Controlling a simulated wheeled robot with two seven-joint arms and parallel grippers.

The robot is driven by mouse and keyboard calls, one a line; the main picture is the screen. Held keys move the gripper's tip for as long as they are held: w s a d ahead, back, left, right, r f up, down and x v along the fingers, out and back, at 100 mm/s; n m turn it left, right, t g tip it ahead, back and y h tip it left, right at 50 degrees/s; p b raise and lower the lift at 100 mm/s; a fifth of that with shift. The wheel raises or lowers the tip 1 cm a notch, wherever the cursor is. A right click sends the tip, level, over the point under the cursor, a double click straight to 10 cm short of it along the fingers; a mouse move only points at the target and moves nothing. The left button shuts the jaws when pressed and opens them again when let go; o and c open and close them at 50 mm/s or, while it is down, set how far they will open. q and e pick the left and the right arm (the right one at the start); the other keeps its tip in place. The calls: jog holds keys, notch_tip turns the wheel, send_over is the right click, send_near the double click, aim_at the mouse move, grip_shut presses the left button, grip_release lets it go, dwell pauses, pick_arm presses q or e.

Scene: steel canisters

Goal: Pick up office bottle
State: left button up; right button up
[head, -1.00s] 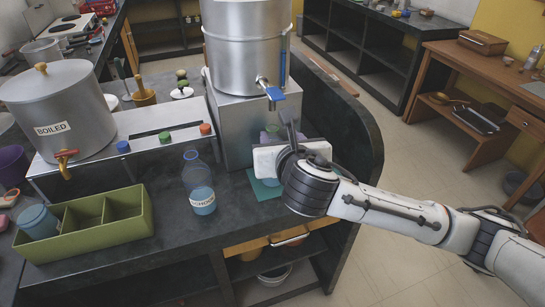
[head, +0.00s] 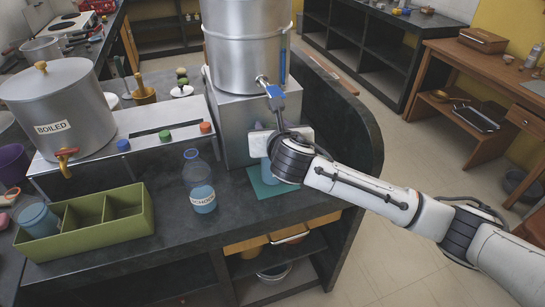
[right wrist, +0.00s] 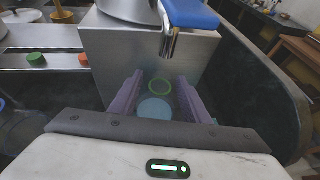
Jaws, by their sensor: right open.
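My right gripper (right wrist: 158,80) is open. In the right wrist view its two purple fingers stand on either side of a clear bottle (right wrist: 156,108) with a green ring and a blue base or liquid. I cannot see a label on it. In the head view the gripper's white body (head: 262,143) hides most of this bottle; a blue part (head: 265,172) shows below it over a teal mat (head: 281,186), under the tank's tap. Another clear bottle (head: 199,183) with blue liquid and a label that seems to read SCHOOL stands upright to the left. My left gripper is not in view.
A steel tank (head: 245,45) with a blue-handled tap (head: 275,92) stands close above the right gripper. A pot labelled BOILED (head: 55,110) and a green divided box (head: 100,222) are left. The counter's curved right wall (head: 362,145) is near my arm.

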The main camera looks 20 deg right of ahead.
grip_shut()
dwell(1.2)
jog(key=shift+r, duration=0.1)
